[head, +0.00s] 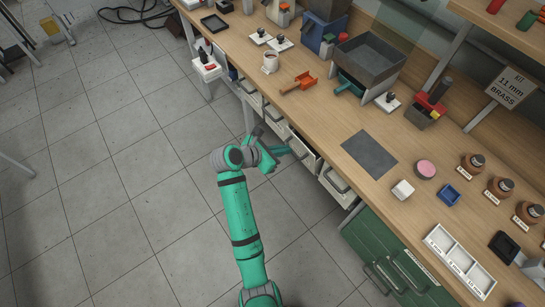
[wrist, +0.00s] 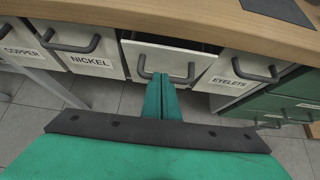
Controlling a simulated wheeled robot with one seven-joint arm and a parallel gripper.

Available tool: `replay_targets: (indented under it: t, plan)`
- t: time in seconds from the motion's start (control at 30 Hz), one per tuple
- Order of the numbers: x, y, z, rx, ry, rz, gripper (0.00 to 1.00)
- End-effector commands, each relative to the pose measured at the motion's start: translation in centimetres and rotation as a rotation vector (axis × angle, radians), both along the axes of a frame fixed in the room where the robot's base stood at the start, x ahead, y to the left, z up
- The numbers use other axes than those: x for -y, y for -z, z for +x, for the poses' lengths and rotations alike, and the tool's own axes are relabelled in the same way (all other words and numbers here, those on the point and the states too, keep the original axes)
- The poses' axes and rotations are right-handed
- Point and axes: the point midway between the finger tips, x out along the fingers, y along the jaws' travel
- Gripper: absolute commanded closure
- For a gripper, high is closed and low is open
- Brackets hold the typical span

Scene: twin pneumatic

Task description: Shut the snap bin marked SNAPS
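One pale bin (wrist: 207,66) between the NICKEL and EYELETS bins stands partly pulled out, with a dark gap above its front in the wrist view. It also shows in the head view (head: 302,149) under the bench edge. Its label is hidden behind my fingers, so I cannot read SNAPS. Its dark curved handle (wrist: 188,75) shows on both sides of my fingertips. My gripper (wrist: 162,77) has its two green fingers together, pointing at the handle and overlapping it in the picture. I cannot tell whether they touch it. My gripper also shows in the head view (head: 292,150).
The COPPER bin (wrist: 17,38) and NICKEL bin (wrist: 68,47) are at left, the EYELETS bin (wrist: 236,68) at right. Green drawers (head: 372,248) stand beyond. The wooden bench top (head: 330,115) overhangs the bins. Tiled floor (head: 130,170) in front is clear.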

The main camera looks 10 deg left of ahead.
Motion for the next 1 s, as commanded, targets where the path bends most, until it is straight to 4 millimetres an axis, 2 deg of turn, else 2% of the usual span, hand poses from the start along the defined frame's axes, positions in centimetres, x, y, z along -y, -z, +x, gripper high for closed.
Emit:
replay_targets:
  t: [0.3, 0.6, 1.0]
  plan:
    - [1.8, -1.3, 1.8, 0.004, -0.003, 0.000, 1.00]
    - [2.8, -1.5, 2.2, 0.004, 0.005, -0.001, 1.00]
    - [2.4, -1.5, 2.2, 0.004, 0.000, 0.000, 1.00]
